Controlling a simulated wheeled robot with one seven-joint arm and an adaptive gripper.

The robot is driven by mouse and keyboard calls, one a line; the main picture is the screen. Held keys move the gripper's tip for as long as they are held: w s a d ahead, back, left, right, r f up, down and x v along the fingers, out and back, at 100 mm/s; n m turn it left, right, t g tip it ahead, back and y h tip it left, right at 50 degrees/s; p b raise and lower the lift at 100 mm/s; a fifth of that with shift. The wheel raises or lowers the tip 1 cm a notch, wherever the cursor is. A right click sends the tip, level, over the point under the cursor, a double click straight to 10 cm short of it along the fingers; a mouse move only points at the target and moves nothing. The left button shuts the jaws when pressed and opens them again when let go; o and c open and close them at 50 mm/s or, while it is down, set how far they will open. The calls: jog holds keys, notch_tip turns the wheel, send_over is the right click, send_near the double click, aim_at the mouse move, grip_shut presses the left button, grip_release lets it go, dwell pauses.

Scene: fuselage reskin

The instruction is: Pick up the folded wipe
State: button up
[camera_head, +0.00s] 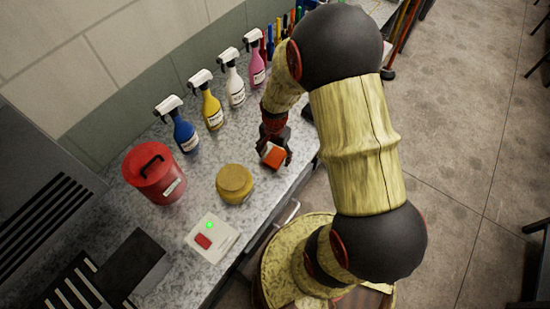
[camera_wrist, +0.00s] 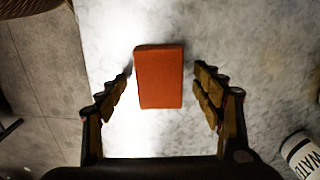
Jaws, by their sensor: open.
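The folded wipe (camera_wrist: 159,78) is a small orange-red block on the speckled counter in the wrist view. It also shows in the head view (camera_head: 273,156), close below my gripper. My gripper (camera_wrist: 165,75) is open, with one finger on each side of the wipe and a visible gap on both sides. In the head view my gripper (camera_head: 273,148) points down at the counter, and my arm hides part of the area behind it. Whether the fingertips are at the wipe's height I cannot tell.
Blue (camera_head: 184,133), yellow (camera_head: 211,110), white (camera_head: 235,88) and pink (camera_head: 256,66) spray bottles line the wall. A red lidded bin (camera_head: 160,182), a round yellow sponge-like thing (camera_head: 235,183) and a white box with a red button (camera_head: 212,238) stand left of my gripper.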

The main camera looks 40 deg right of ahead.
aim_at(275, 157)
jog(key=shift+c, duration=1)
jog(key=c, duration=0.7)
jog(key=shift+c, duration=0.7)
jog(key=shift+r, duration=0.1)
jog(key=shift+r, duration=0.5)
notch_tip(275, 157, up, 2)
jog(key=shift+r+p, duration=0.25)
jog(key=shift+p, duration=0.05)
jog(key=s+a+r+p, duration=0.1)
jog(key=s+r, duration=0.3)
jog(key=s, duration=0.2)
jog(key=s+a+r, duration=0.2)
jog(key=s+r, duration=0.3)
jog(key=s, duration=0.2)
jog(key=shift+s+a+r+p, duration=0.15)
jog(key=shift+s+a+p, duration=0.1)
jog(key=shift+s+p, duration=0.1)
